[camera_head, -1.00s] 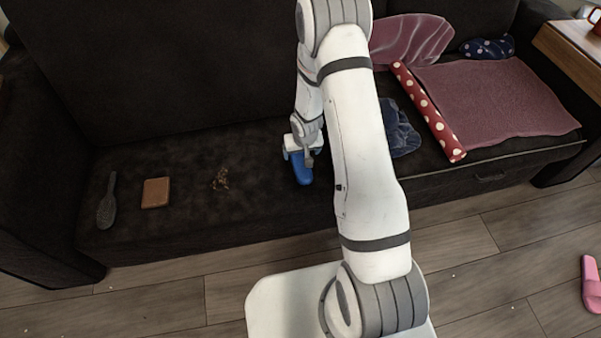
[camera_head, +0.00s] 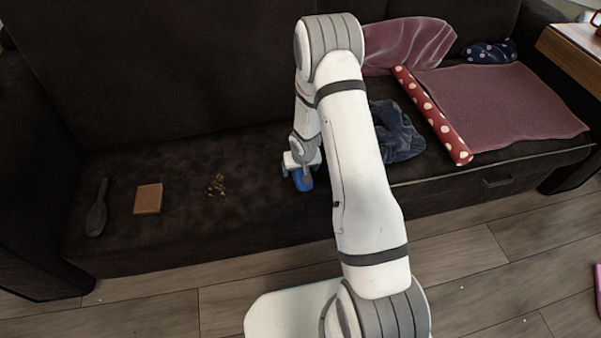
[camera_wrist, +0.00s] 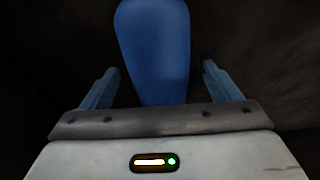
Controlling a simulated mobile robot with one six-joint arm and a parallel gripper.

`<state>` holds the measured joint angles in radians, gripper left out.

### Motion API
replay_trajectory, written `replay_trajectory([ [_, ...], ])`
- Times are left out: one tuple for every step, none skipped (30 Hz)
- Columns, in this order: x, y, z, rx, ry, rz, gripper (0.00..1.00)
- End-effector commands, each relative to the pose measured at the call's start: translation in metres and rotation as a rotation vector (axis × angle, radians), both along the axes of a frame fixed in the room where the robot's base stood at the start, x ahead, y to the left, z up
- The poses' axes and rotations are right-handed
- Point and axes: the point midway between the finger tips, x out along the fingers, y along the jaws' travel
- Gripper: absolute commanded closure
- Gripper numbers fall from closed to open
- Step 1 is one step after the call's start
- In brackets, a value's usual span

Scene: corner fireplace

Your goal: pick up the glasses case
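The glasses case (camera_wrist: 155,45) is a smooth blue, elongated, rounded thing on the dark sofa seat. In the wrist view it lies lengthwise between the fingers of my gripper (camera_wrist: 159,70). The fingers are spread wide, with a dark gap on both sides of the case. The near end of the case reaches close to the grey palm. In the head view my gripper (camera_head: 301,168) is over the case (camera_head: 304,183), and only a small blue part shows below it.
On the dark sofa (camera_head: 260,215) to the left lie a dark brush (camera_head: 97,210), a brown wallet-like thing (camera_head: 148,199) and small crumbs (camera_head: 217,186). To the right are a crumpled blue cloth (camera_head: 400,137), a polka-dot roll (camera_head: 433,115) and a mauve cloth (camera_head: 510,100).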

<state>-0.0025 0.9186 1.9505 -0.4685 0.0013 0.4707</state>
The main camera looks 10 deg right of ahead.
Motion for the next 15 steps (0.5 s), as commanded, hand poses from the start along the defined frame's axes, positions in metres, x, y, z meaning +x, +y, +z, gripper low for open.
replay_trajectory([
  [-0.0001,0.0,0.0002,0.0,0.0,0.0,0.2],
  [-0.0001,0.0,0.0002,0.0,0.0,0.0,0.23],
  [-0.0002,0.0,0.0003,0.0,0.0,0.0,0.26],
  [-0.0002,-0.0001,0.0001,0.0,0.0,0.0,0.28],
  [-0.0003,-0.0001,0.0002,0.0,0.0,0.0,0.31],
  [-0.0003,-0.0001,0.0002,0.0,0.0,0.0,0.34],
  [-0.0003,-0.0001,0.0002,0.0,0.0,0.0,0.37],
  [-0.0003,-0.0001,0.0002,0.0,0.001,0.0,0.39],
  [-0.0003,-0.0001,0.0002,0.0,0.001,0.0,0.42],
  [-0.0003,-0.0001,0.0002,0.0,0.0,0.0,0.45],
  [-0.0003,-0.0001,0.0002,0.0,0.001,0.0,0.47],
  [-0.0003,-0.0001,0.0002,0.0,0.001,0.0,0.51],
  [-0.0003,-0.0001,0.0002,0.0,0.001,0.0,0.53],
  [-0.0003,-0.0001,0.0002,0.0,0.001,0.0,0.55],
  [-0.0004,-0.0001,0.0002,0.0,0.001,0.0,0.59],
])
